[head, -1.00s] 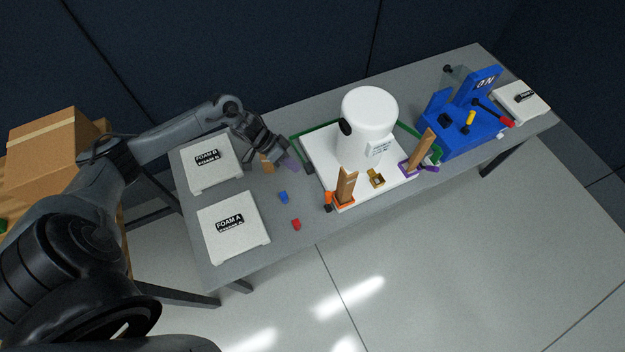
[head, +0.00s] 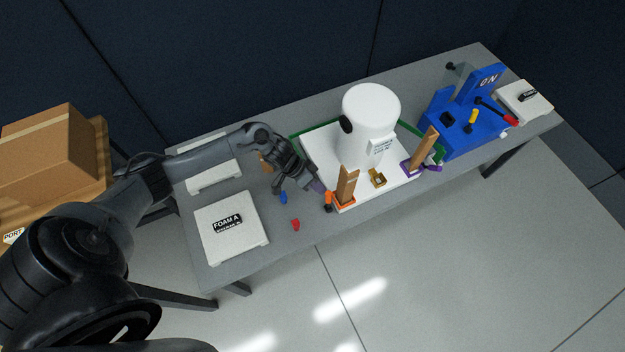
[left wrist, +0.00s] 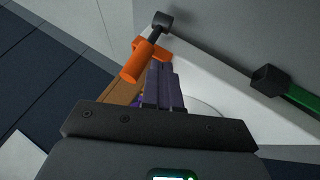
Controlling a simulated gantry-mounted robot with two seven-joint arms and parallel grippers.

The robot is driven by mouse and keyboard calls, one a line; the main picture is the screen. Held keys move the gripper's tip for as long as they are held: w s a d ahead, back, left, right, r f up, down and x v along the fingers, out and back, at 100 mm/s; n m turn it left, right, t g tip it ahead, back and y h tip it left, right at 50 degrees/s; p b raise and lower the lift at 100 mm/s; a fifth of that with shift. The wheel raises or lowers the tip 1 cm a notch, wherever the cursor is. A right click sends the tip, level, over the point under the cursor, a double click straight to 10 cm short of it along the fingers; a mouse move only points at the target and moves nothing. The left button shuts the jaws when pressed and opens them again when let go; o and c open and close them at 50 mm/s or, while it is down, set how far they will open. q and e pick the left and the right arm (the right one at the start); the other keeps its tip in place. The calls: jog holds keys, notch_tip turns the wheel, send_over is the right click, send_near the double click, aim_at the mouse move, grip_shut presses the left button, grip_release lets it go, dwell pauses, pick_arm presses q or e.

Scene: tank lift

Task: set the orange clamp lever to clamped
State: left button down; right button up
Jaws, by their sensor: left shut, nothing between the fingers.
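The orange clamp lever (head: 328,197) stands at the near left corner of the white base plate (head: 387,190), by an orange bracket and an upright brown block (head: 347,180). In the left wrist view, the lever's orange handle (left wrist: 137,62) joins a dark pivot end and lies just left of my fingertips. My left gripper (head: 319,187) is shut and empty, just left of the lever. Its purple-grey fingers (left wrist: 164,85) also show in the left wrist view. I cannot tell whether they touch the handle. My right gripper is out of view.
A white tank (head: 368,125) stands on the plate. A purple clamp (head: 425,163) is on the right, with a blue stand (head: 462,130) beyond. A blue block (head: 283,198) and a red block (head: 295,224) lie near my gripper. Foam A (head: 232,228) is at left.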

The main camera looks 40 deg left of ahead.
pick_arm(q)
jog(key=shift+d, duration=0.25)
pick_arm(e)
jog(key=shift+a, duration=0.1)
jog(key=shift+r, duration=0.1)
